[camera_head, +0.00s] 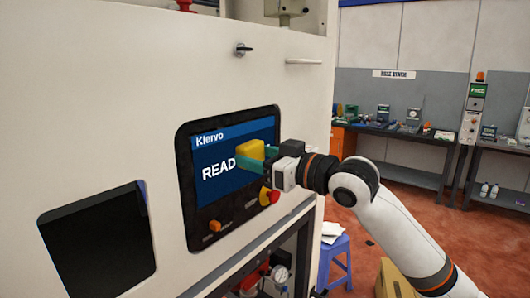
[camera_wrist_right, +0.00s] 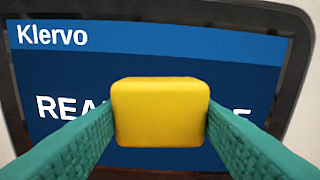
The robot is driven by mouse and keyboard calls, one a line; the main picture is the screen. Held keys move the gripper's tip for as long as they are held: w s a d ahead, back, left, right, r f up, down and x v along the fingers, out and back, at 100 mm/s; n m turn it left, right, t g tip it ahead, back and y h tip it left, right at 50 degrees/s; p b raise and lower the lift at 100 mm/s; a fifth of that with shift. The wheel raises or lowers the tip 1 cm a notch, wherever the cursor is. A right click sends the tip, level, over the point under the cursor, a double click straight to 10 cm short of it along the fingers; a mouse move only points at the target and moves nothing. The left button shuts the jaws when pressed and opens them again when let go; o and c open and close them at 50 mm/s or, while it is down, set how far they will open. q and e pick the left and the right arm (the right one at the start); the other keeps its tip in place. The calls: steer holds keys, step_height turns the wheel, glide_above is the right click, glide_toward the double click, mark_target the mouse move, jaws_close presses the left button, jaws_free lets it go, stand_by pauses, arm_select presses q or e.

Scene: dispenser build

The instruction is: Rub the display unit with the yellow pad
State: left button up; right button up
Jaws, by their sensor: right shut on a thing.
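The display unit (camera_head: 208,196) is a black-framed panel with a blue screen on the white machine front. It reads "Klervo" with larger "READ" lettering below. In the right wrist view the screen (camera_wrist_right: 190,48) fills most of the picture. My right gripper (camera_head: 251,161) is shut on the yellow pad (camera_head: 252,149), in front of the right half of the screen. In the right wrist view the pad (camera_wrist_right: 161,112) sits between the green fingers and hides part of the lettering. I cannot tell whether the pad touches the screen. My left gripper is not in view.
A dark panel (camera_head: 97,243) lies lower left on the white machine (camera_head: 90,100). A red-and-yellow knob (camera_head: 268,195) and an orange button (camera_head: 214,226) sit below the screen. A blue stool (camera_head: 335,255) stands beyond the machine. Workbenches line the back wall.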

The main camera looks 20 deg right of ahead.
mark_target(211, 167)
steer(key=shift+s+a+p, duration=0.2)
steer(key=shift+s+a, duration=0.3)
steer(key=shift+a, duration=0.25)
steer(key=shift+s+a+p, duration=0.2)
steer(key=shift+s+a, duration=0.3)
steer(key=shift+a, duration=0.3)
steer(key=shift+s+a+p, duration=0.2)
steer(key=shift+s+a, duration=0.3)
steer(key=shift+a, duration=0.25)
steer(key=shift+s+a, duration=0.4)
steer(key=shift+a, duration=0.15)
steer(key=shift+s+a+p, duration=0.35)
steer(key=shift+s+a, duration=0.3)
steer(key=shift+a, duration=0.35)
steer(key=shift+d, duration=0.1)
steer(key=shift+v, duration=2.95)
steer(key=shift+s, duration=0.1)
steer(key=v, duration=0.3)
